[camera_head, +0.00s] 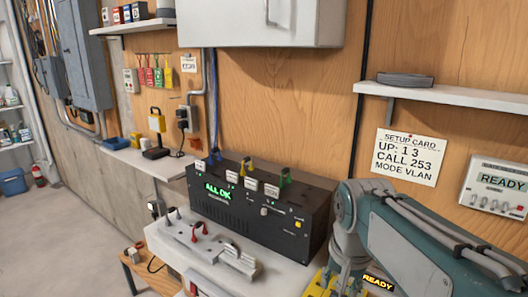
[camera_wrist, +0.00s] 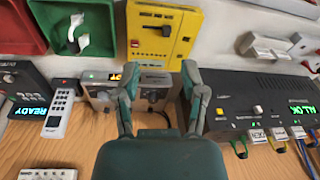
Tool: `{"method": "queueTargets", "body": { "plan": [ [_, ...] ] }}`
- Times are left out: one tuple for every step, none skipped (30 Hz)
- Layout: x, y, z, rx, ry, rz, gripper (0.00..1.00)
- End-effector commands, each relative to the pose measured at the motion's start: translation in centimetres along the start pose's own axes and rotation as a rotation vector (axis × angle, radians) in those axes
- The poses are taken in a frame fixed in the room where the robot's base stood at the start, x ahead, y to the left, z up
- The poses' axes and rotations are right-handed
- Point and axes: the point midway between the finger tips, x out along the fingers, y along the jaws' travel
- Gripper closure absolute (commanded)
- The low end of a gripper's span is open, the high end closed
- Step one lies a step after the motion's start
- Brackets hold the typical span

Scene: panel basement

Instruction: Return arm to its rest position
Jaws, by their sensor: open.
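My arm (camera_head: 400,240) shows at the lower right of the head view, a teal and grey linkage bent in front of the bench's right side. Its gripper end cannot be made out there. In the wrist view, my gripper (camera_wrist: 160,76) has its two fingers spread apart, with nothing held between them. Past the fingertips is a yellow panel (camera_wrist: 165,35) with a dark handle. A black box (camera_head: 262,215) with a green "ALL OK" display sits on the bench left of my arm; it also shows at the right of the wrist view (camera_wrist: 262,108).
A white shelf (camera_head: 440,96) and a grey-white wall cabinet (camera_head: 260,22) stick out above the bench. A pale fixture (camera_head: 210,250) with small levers lies before the black box. The wrist view shows green (camera_wrist: 85,58) and red (camera_wrist: 20,30) bins and a remote (camera_wrist: 60,113).

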Motion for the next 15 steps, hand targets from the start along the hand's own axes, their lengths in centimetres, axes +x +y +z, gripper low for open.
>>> {"method": "queueTargets", "body": {
  "plan": [
    [-0.3,0.8,1.2,-0.041,0.035,-0.015,0.46],
    [-0.3,1.1,1.8,-0.068,0.055,-0.023,0.46],
    [-0.3,1.6,2.6,-0.103,0.081,-0.032,0.46],
    [-0.3,1.9,3.2,-0.130,0.102,-0.038,0.46],
    [-0.3,2.3,3.9,-0.157,0.122,-0.044,0.46],
    [-0.2,2.7,4.6,-0.193,0.149,-0.050,0.46],
    [-0.1,3.1,5.2,-0.219,0.170,-0.054,0.46],
    [0.1,3.4,5.8,-0.246,0.191,-0.058,0.46],
    [0.3,3.8,6.5,-0.279,0.218,-0.061,0.46],
    [0.4,4.1,7.0,-0.302,0.236,-0.063,0.46],
    [0.6,4.3,7.4,-0.324,0.254,-0.064,0.46],
    [0.8,4.6,7.9,-0.350,0.273,-0.065,0.46],
    [1.0,4.8,8.2,-0.365,0.287,-0.065,0.46],
    [1.1,4.9,8.5,-0.380,0.298,-0.065,0.46],
    [1.3,5.1,8.8,-0.395,0.308,-0.065,0.46]
  ]
}}
